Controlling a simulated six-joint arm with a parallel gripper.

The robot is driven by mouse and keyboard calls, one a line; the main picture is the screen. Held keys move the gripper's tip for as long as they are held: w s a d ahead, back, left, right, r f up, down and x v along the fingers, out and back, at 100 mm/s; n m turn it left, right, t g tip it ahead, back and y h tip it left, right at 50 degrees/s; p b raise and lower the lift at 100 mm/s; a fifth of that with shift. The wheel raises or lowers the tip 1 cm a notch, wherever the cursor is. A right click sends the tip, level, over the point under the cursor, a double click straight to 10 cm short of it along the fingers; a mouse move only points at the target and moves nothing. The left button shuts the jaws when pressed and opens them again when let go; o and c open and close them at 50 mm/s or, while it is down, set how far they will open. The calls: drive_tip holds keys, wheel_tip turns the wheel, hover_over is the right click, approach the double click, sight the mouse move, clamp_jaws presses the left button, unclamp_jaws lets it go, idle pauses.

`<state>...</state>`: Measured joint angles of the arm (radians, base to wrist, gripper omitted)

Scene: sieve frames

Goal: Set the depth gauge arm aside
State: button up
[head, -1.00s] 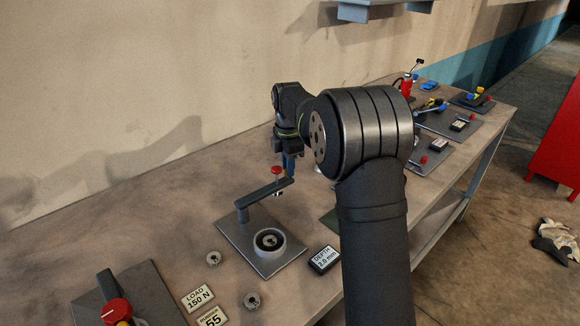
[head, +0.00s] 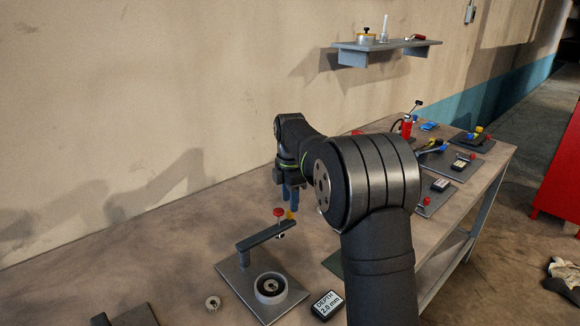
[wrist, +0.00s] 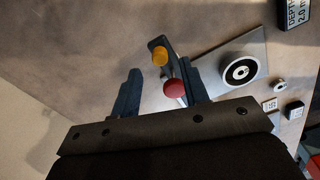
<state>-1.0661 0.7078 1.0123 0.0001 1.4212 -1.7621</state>
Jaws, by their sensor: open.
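The depth gauge arm (head: 264,236) is a dark flat bar on a post at the left of a grey plate (head: 236,279). It reaches right, past a ring-shaped cup (head: 270,290) on the plate. A red knob (head: 279,212) and a yellow knob (head: 290,214) stand at its free end. My gripper (head: 291,199) is just above that end, fingers pointing down. In the wrist view the open fingers (wrist: 160,68) stand apart, with the red knob (wrist: 174,88) and yellow knob (wrist: 160,55) between them in the picture. I cannot tell whether a finger touches the bar.
A "DEPTH 2.0 mm" block (head: 327,304) stands right of the plate, and a small metal ring (head: 212,303) lies left of it. The bench (head: 165,240) is clear behind and left of the gauge. Other fixtures crowd the far right. A wall shelf (head: 388,45) hangs above.

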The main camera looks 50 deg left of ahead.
wheel_tip(320, 180, up, 14)
idle(0.3)
idle(0.5)
approach(293, 223)
drive_tip(key=f, duration=0.2)
drive_tip(key=a+f, duration=0.1)
drive_tip(key=f, duration=0.2)
drive_tip(key=shift+a, duration=0.15)
idle(0.4)
wheel_tip(293, 223, up, 18)
wheel_tip(293, 223, down, 18)
drive_tip(key=shift+f, duration=0.1)
drive_tip(key=shift+d+m, duration=0.5)
drive_tip(key=shift+d, duration=0.15)
